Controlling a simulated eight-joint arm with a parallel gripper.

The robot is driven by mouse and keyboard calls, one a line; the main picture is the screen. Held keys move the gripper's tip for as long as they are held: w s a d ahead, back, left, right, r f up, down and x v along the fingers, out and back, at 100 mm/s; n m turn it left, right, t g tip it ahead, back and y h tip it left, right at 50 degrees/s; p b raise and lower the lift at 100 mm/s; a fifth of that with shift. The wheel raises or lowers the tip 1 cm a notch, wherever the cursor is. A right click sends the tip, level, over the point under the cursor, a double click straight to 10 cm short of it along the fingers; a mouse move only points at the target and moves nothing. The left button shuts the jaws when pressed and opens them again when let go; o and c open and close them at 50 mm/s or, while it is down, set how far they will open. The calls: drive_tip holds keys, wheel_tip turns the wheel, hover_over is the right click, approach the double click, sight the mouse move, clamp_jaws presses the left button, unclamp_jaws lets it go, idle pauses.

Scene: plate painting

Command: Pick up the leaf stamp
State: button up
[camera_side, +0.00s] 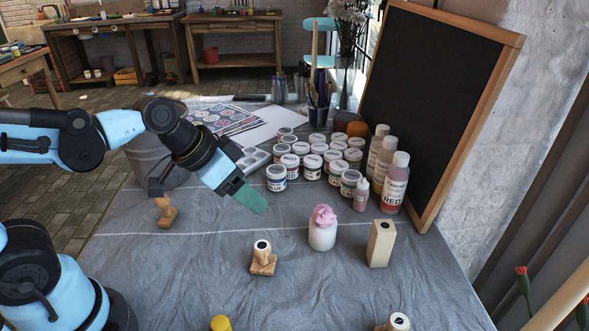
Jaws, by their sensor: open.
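Several wooden stamps are on the grey cloth. One stamp (263,258) stands in the front middle, with a dark round mark on its top. Another stamp (166,211) is at the left, and a third (397,322) is partly cut off by the bottom edge. I cannot read their designs, so I cannot tell which is the leaf stamp. My gripper (242,195) is open above the cloth, behind and left of the front middle stamp, with a green part at its tip. No stamp shows between its jaws, though the gap is not clearly visible.
A white jar with a pink top (323,230) and an upright wooden block (381,243) stand to the right. Paint jars (302,160), bottles (394,185) and a blackboard (440,90) fill the back. A yellow object (221,323) is at the front edge. The front cloth has free room.

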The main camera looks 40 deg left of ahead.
drive_tip(key=w+d+f+m+g+h, duration=0.1)
drive_tip(key=w+d+m+h, duration=0.1)
drive_tip(key=d+m+h, duration=0.3)
drive_tip(key=w+d+f+m+g+h, duration=0.1)
drive_tip(key=d+f+m+g, duration=0.1)
drive_tip(key=d, duration=0.5)
drive_tip(key=m+g+h, duration=0.3)
drive_tip(key=m+h, duration=0.1)
drive_tip(key=m, duration=0.4)
approach(398, 320)
drive_tip(key=x, duration=1.2)
drive_tip(key=shift+f, duration=0.1)
drive_tip(key=c, duration=1)
drive_tip(key=shift+c, duration=0.2)
